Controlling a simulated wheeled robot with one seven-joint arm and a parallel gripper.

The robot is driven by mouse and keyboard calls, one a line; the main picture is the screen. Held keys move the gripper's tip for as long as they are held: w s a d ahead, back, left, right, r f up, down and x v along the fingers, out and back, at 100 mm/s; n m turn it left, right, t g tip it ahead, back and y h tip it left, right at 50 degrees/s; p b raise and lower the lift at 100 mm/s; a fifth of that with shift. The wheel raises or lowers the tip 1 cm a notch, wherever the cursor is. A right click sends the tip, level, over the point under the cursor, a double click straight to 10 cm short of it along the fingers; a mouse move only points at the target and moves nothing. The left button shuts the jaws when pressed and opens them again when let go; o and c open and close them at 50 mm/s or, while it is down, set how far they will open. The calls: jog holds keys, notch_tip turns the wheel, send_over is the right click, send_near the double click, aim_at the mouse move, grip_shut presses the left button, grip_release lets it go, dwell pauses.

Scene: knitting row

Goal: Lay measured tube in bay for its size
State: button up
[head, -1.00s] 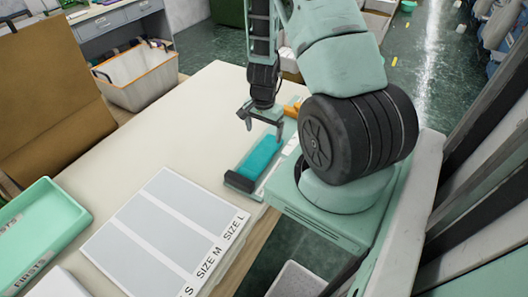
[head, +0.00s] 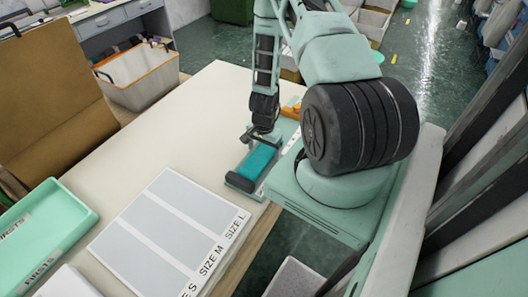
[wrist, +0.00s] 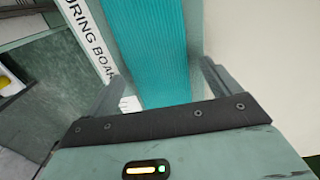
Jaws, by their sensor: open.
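The teal ribbed knitted tube (head: 257,161) lies on the measuring board (head: 283,134), against the board's dark end block (head: 239,182). My gripper (head: 261,135) is low over the tube's far part and hides some of it. In the wrist view my gripper (wrist: 162,85) is open, with one finger on each side of the tube (wrist: 150,45). I cannot tell whether the fingers touch it. The bay mat (head: 240,225) has three grey bays marked SIZE S, SIZE M (head: 165,227) and SIZE L (head: 197,203). All the visible bay surface is empty.
A green FIRSTS tray (head: 75,208) stands at the left of the cream table (head: 190,120). An orange item (head: 291,108) is by the board's far end. A brown upright panel (head: 45,95) and a white bin (head: 137,75) stand beyond the table. The table's middle is clear.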

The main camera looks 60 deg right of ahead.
jog(key=c, duration=1.1)
jog(key=shift+o, duration=0.2)
